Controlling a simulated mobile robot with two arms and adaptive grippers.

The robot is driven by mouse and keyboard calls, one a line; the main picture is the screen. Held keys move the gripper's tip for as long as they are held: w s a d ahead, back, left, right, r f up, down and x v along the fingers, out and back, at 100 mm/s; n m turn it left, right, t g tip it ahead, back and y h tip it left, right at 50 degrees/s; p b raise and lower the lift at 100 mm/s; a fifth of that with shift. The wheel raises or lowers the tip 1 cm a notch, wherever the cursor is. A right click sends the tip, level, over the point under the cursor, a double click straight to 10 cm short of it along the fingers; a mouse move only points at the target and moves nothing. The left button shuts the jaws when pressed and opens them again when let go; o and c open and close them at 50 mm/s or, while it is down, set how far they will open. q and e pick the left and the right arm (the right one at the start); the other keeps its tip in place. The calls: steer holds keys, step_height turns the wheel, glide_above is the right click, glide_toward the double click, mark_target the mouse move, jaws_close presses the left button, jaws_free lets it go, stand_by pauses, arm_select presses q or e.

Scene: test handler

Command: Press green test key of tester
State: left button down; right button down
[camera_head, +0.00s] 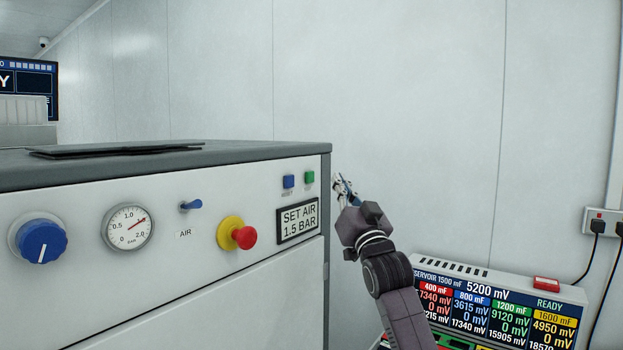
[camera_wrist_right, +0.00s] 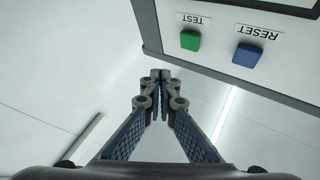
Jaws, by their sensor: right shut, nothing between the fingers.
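The green test key (camera_head: 309,177) is on the upper right of the tester's light front panel (camera_head: 80,290). It also shows in the right wrist view (camera_wrist_right: 190,40) beside its TEST label. The blue reset key (camera_head: 288,181) is just left of it in the head view, and also shows in the right wrist view (camera_wrist_right: 247,54). My right gripper (camera_head: 340,184) is just right of the panel's edge in the head view. Its fingertips (camera_wrist_right: 160,74) are together and empty, apart from the green key in the wrist view. My left gripper is not in view.
The panel also has a blue knob (camera_head: 41,242), a pressure gauge (camera_head: 128,227), a blue AIR lever (camera_head: 191,205), a red button (camera_head: 243,237) and a "SET AIR 1.5 BAR" display (camera_head: 298,220). A unit with a colourful screen (camera_head: 490,312) stands lower right. A wall socket (camera_head: 602,221) has cables.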

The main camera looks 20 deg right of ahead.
mark_target(314, 172)
steer(key=shift+w+a, duration=0.7)
steer(key=shift+w, duration=0.25)
steer(key=shift+w+a, duration=0.65)
steer(key=shift+w, duration=0.3)
steer(key=shift+w+a, duration=0.25)
steer(key=shift+w, duration=0.1)
steer(key=shift+w+a+p, duration=0.2)
steer(key=shift+w+p, duration=0.1)
stand_by(0.9)
steer(key=shift+d, duration=0.1)
steer(key=shift+s+d, duration=0.4)
steer(key=shift+s, duration=0.3)
steer(key=shift+s+d, duration=0.7)
steer(key=shift+s, duration=0.35)
steer(key=shift+s+d, duration=0.7)
steer(key=shift+s, duration=0.3)
steer(key=shift+f, duration=0.1)
